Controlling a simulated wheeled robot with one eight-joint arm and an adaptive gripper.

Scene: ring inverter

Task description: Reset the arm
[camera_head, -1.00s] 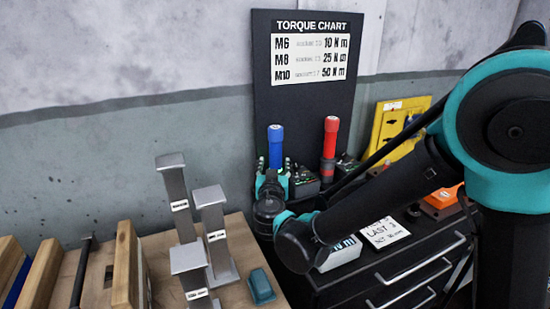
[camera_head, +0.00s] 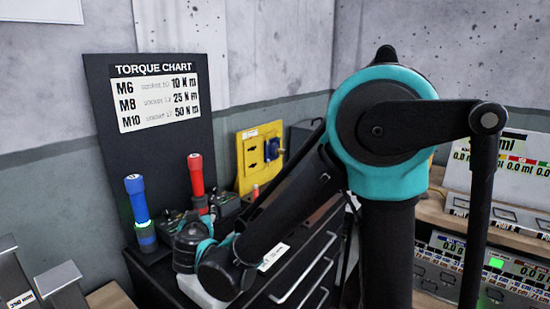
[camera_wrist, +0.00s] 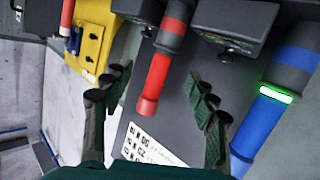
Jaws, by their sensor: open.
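My arm reaches across the middle of the head view and ends over the black drawer cabinet (camera_head: 285,285). In the wrist view my gripper (camera_wrist: 158,110) is open, with its dark fingers well apart. A red-handled tool (camera_wrist: 160,72) shows between the fingers and seems not to be touched. A blue tool with a lit green ring (camera_wrist: 270,105) is beyond the right finger. In the head view the blue tool (camera_head: 138,205) and the red tool (camera_head: 197,180) stand upright, left of and behind my wrist.
A torque chart board (camera_head: 150,130) stands behind the tools. A yellow panel (camera_head: 262,158) is against the wall. Grey metal posts (camera_head: 62,282) are at lower left. Shelves with displays and drawers (camera_head: 500,220) are at right.

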